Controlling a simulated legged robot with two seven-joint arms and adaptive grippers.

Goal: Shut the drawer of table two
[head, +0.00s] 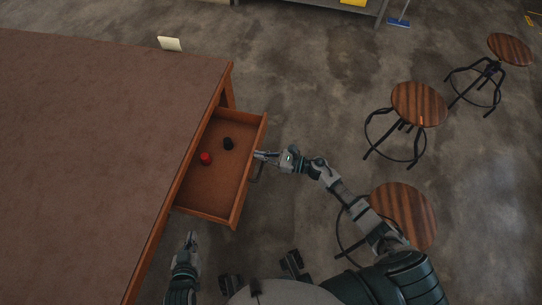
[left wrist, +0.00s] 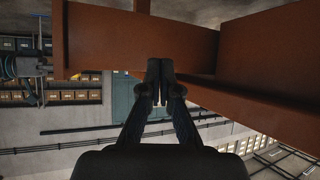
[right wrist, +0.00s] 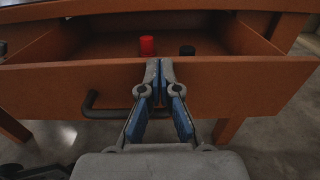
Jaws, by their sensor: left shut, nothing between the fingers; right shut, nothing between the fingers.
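The wooden drawer (head: 222,185) stands open from the right side of the brown-topped table (head: 100,110). A red cylinder (head: 205,158) and a black cylinder (head: 228,143) are inside it. My right gripper (head: 258,155) is shut and empty at the drawer's front panel. In the right wrist view its fingertips (right wrist: 158,66) overlap the front panel (right wrist: 220,85), beside the dark bar handle (right wrist: 110,108); I cannot tell whether they touch. My left gripper (head: 190,240) is shut and empty, below the drawer's near corner, by the table edge. Its fingertips (left wrist: 160,68) show before brown wood in the left wrist view.
Wood-topped stools (head: 418,104) stand to the right; one (head: 402,215) is partly behind my right arm. A cream card-like object (head: 169,44) shows beyond the table's far edge. A shelf or bench (head: 310,4) is at the back. Open concrete floor lies between.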

